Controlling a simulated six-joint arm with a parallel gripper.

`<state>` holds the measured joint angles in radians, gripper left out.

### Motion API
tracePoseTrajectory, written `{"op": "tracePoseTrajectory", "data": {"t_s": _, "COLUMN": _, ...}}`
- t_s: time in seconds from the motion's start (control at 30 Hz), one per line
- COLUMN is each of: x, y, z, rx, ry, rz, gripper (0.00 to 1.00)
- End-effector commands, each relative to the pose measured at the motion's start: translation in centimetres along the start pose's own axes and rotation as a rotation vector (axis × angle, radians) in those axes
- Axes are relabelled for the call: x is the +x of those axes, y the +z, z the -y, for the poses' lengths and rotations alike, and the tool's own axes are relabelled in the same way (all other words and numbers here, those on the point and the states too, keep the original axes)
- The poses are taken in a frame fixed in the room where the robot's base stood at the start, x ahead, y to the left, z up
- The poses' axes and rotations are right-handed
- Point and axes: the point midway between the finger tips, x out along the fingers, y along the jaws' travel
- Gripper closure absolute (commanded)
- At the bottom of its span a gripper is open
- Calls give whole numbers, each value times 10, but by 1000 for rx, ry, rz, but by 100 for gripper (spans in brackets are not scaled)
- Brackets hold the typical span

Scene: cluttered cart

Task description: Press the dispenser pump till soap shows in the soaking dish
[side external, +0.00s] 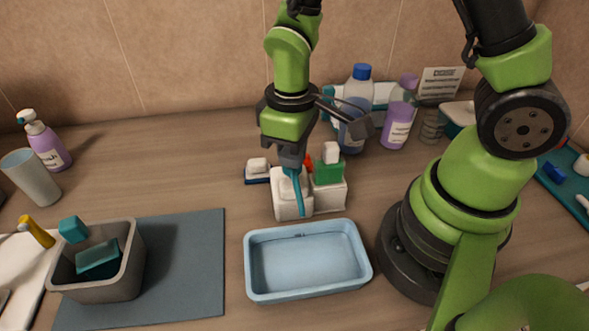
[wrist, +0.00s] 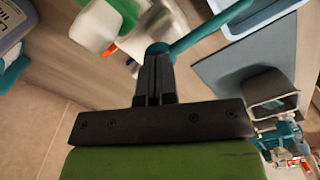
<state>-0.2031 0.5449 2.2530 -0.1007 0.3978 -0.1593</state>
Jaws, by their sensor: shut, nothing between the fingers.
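The dispenser is a white bottle (side external: 290,205) with a teal pump, standing behind the soaking dish. Its long teal spout (side external: 299,192) angles down toward the dish; in the wrist view the spout (wrist: 210,25) runs to the upper right. The soaking dish (side external: 250,272) is a shallow light-blue tray; its edge shows in the wrist view (wrist: 262,22). I see no clear soap on its floor. My gripper (side external: 291,166) is shut and empty, pointing down over the pump head. In the wrist view its fingertips (wrist: 155,58) meet or nearly meet the teal pump head (wrist: 158,48); contact is unclear.
A white holder with a green bottle (side external: 327,168) stands close right of the dispenser. A blue-capped bottle (side external: 358,100) and purple bottles stand behind. A grey tub (side external: 125,275) with a teal sponge sits on the blue-grey mat (side external: 190,265) at left.

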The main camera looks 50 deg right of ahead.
Motion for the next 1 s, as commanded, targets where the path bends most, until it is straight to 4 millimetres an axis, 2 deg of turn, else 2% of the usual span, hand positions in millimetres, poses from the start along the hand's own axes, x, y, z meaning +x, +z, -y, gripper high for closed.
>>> {"op": "tracePoseTrajectory", "data": {"t_s": 0.3, "x": 12, "y": 0, "z": 0, "rx": 0, "ry": 0, "rz": 1, "gripper": 100}}
{"op": "tracePoseTrajectory", "data": {"t_s": 0.5, "x": 10, "y": 0, "z": 0, "rx": 0, "ry": 0, "rz": -1, "gripper": 100}}
{"op": "tracePoseTrajectory", "data": {"t_s": 1.0, "x": -22, "y": -1, "z": 0, "rx": 0, "ry": 0, "rz": -3, "gripper": 100}}
